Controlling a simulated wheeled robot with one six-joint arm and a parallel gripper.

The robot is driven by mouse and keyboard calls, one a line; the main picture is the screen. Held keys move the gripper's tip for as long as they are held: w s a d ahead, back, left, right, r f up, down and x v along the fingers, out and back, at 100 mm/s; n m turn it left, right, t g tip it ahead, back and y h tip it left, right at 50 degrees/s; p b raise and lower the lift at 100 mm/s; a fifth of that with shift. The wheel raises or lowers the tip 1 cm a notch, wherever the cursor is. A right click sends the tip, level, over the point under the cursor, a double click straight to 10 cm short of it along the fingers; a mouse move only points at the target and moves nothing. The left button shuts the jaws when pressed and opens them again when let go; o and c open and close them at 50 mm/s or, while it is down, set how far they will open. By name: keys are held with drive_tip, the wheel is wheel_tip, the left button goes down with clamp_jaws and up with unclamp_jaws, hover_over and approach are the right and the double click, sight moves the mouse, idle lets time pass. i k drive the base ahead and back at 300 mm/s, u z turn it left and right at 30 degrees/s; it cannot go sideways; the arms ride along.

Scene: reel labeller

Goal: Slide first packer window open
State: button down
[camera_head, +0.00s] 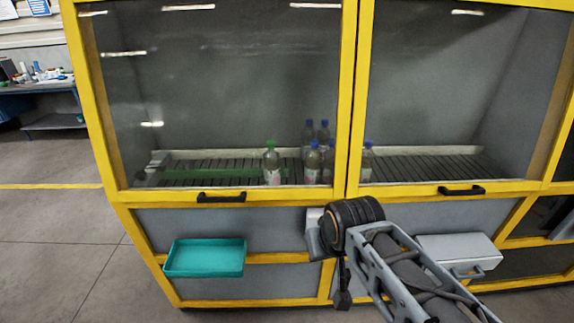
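The packer machine has a yellow frame with two large glass windows side by side. The left window (225,90) is down, with a black handle (221,197) on its lower yellow rail. The right window (450,90) is also down, with its own black handle (462,190). My gripper (338,285) hangs below the windows, in front of the grey lower panel, to the right of and below the left handle. It is apart from both handles. Its fingers are small and dark, and I cannot tell whether they are open or shut.
Behind the glass, several bottles (272,163) stand on a slatted conveyor (225,172). A teal tray (205,258) juts from the lower left panel. A grey box (458,252) juts out at lower right. Open floor (50,245) lies to the left, with a workbench (40,85) behind.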

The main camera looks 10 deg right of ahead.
sight(71, 11)
drive_tip(key=k, duration=0.6)
drive_tip(key=u, duration=0.8)
drive_tip(key=i, duration=0.75)
drive_tip(key=u, duration=0.75)
drive_tip(key=i, duration=0.35)
